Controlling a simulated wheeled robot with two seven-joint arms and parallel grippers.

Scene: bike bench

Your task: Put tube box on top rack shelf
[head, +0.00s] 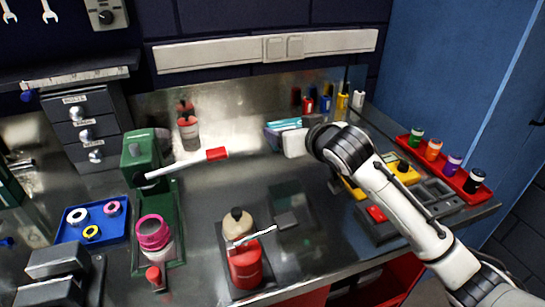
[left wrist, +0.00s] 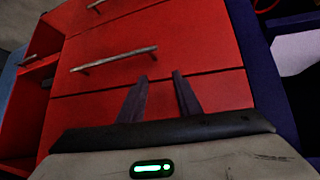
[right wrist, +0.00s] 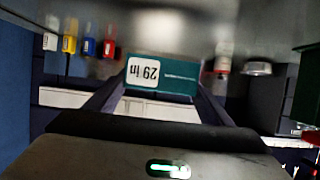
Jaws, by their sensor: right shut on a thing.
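The tube box (head: 283,126) is teal and white and is held above the back of the metal bench. In the right wrist view the tube box (right wrist: 162,78) shows a white "29 in" label between the fingers. My right gripper (right wrist: 160,92) is shut on it; the arm hides part of the box in the head view. My left gripper (left wrist: 160,84) is open and empty, in front of red drawers, and is not in the head view. I cannot make out a clear rack shelf in these views.
A red tray (head: 457,178) with colored jars lies at the right. A green stand (head: 140,158), a blue tray (head: 76,233) and a red bottle (head: 246,268) occupy the left and front. The bench middle (head: 230,185) is fairly clear.

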